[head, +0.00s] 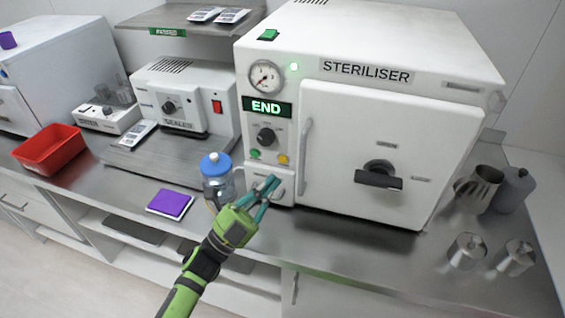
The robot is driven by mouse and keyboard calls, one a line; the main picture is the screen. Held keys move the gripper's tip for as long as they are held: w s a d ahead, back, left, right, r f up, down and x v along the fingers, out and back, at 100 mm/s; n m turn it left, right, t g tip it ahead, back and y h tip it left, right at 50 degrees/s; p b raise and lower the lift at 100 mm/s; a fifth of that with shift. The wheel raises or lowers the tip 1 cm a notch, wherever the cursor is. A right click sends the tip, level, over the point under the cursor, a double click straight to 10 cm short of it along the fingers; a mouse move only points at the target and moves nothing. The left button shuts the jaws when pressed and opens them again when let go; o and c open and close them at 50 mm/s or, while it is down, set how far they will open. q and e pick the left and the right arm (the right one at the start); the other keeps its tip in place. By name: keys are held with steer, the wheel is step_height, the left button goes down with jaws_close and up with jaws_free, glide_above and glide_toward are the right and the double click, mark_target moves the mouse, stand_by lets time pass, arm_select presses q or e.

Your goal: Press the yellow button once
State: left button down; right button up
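The yellow button (283,159) is a small round button on the front panel of the white steriliser (390,120), below the black knob. A green button (255,154) sits to its left. My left gripper (274,180) reaches up from the bottom of the head view. Its teal fingers come together at the tips, with nothing visible between them. The tips show just below the yellow button, in front of the steriliser's lower left panel. I cannot tell how far they are from the panel. My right gripper is not in view.
The lit display (267,107) reads END. A blue-lidded jar (215,172) stands close to the left of my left gripper. A purple pad (171,203) and a red tray (48,148) lie farther left. Metal containers (467,251) stand at the right.

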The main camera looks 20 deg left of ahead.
mark_target(283, 159)
arm_select(q)
steer(key=w+b, duration=0.1)
steer(key=w, duration=0.2)
steer(key=shift+w+d, duration=0.1)
steer(key=shift+w, duration=0.15)
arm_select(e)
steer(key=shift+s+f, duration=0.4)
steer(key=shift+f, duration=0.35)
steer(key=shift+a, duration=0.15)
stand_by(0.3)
arm_select(q)
steer(key=shift+w, duration=0.15)
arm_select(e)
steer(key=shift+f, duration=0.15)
arm_select(q)
steer(key=shift+w+b, duration=0.25)
steer(key=shift+b, duration=0.1)
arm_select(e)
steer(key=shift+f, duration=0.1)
